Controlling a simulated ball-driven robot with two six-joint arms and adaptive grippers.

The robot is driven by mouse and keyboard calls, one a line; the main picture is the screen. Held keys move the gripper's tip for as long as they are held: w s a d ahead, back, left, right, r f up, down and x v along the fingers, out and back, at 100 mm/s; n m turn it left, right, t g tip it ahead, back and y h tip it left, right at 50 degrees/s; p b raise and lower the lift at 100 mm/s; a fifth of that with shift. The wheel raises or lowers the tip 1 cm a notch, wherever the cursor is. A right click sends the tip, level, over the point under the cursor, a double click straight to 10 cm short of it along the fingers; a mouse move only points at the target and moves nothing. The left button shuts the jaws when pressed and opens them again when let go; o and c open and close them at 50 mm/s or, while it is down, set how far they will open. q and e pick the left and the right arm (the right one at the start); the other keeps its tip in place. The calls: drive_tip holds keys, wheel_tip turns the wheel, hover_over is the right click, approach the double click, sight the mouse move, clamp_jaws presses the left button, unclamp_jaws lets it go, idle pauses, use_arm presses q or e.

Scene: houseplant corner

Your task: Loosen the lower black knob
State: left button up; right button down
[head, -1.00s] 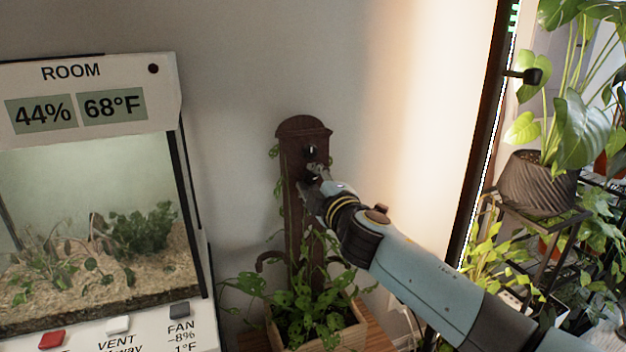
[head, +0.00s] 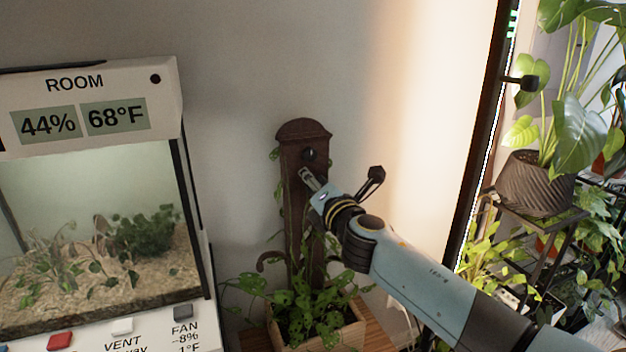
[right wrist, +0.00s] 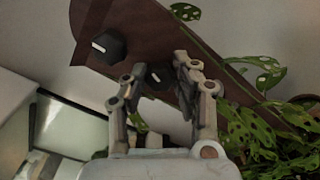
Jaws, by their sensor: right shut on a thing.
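A dark brown wooden post (head: 303,131) stands against the wall in a planter. The upper black knob (head: 310,154) shows near its top; in the right wrist view this knob (right wrist: 108,45) has a white mark and lies outside my fingers. The lower black knob (right wrist: 157,76) is between the fingertips of my right gripper (right wrist: 156,78), which is shut on it. In the head view my right gripper (head: 305,178) reaches the post from the right and hides the lower knob. My left gripper is not in view.
A wooden planter (head: 330,338) with leafy vines surrounds the post's foot, and some vines climb beside it. A glass terrarium (head: 100,200) with a ROOM display stands at left. A dark upright frame (head: 480,150) and potted plants (head: 540,185) are at right.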

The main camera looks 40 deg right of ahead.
drive_tip(key=shift+f+n+p, duration=0.15)
drive_tip(key=shift+n+p, duration=0.25)
drive_tip(key=shift+n, duration=1.7)
drive_tip(key=c, duration=1)
unclamp_jaws()
drive_tip(key=shift+s, duration=0.1)
drive_tip(key=v, duration=1.2)
drive_tip(key=shift+d, duration=0.1)
